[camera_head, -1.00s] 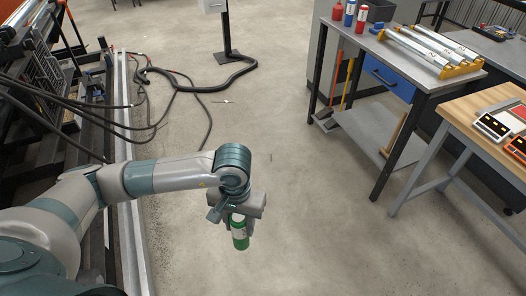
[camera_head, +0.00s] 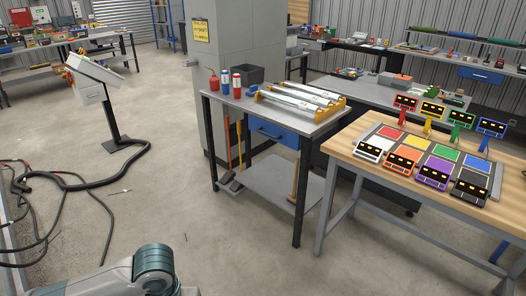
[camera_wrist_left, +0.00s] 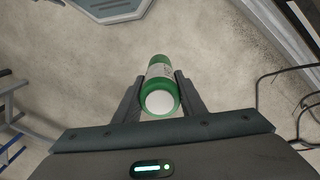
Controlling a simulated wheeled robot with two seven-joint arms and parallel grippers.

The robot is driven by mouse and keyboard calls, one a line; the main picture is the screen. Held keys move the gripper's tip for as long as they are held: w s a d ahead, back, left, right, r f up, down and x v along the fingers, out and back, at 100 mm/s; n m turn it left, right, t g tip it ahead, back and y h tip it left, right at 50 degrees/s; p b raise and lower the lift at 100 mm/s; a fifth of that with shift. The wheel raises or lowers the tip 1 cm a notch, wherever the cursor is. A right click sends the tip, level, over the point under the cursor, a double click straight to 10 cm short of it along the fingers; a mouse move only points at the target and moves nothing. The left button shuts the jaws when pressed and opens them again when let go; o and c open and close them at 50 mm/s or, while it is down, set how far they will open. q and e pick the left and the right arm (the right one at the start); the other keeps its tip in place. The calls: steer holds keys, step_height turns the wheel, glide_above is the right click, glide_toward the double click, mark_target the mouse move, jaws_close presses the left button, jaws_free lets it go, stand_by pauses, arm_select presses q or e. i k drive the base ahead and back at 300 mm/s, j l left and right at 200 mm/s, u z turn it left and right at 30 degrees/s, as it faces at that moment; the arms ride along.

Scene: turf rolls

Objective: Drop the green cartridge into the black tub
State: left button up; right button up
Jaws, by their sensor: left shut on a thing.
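The green cartridge (camera_wrist_left: 158,88) has a white label and a pale round end. It shows in the left wrist view between the two fingers of my left gripper (camera_wrist_left: 160,97), which is shut on it above the bare floor. In the head view only part of my left arm shows at the bottom; the gripper and cartridge are out of frame there. My right gripper is not in view.
Silver tubes in a yellow rack (camera_head: 301,98) lie on the grey bench. A wooden table (camera_head: 360,152) with coloured devices stands to the right. Black hoses (camera_head: 75,184) lie on the floor at left; the floor before the bench is clear.

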mark_target(248, 84)
steer(key=i+j+z, duration=0.15)
steer(key=z, duration=0.2)
steer(key=i+j+z, duration=0.15)
steer(key=z, duration=0.15)
steer(key=i+j+z, duration=0.25)
steer(key=i+j, duration=0.2)
steer(key=j, duration=0.25)
steer(key=i+j+z, duration=0.15)
steer(key=j, duration=0.25)
steer(key=i+j+z, duration=0.1)
steer(key=j, duration=0.3)
steer(key=i+j, duration=0.15)
steer(key=j, duration=0.2)
steer(key=i+j, duration=0.2)
steer(key=j, duration=0.15)
steer(key=i+j, duration=0.15)
steer(key=j, duration=0.25)
steer(key=i+j, duration=0.15)
steer(key=j, duration=0.2)
steer(key=i+j, duration=0.15)
steer(key=j, duration=0.2)
steer(key=i+j+z, duration=0.1)
steer(key=j, duration=0.25)
steer(key=i+j, duration=0.25)
steer(key=j, duration=0.15)
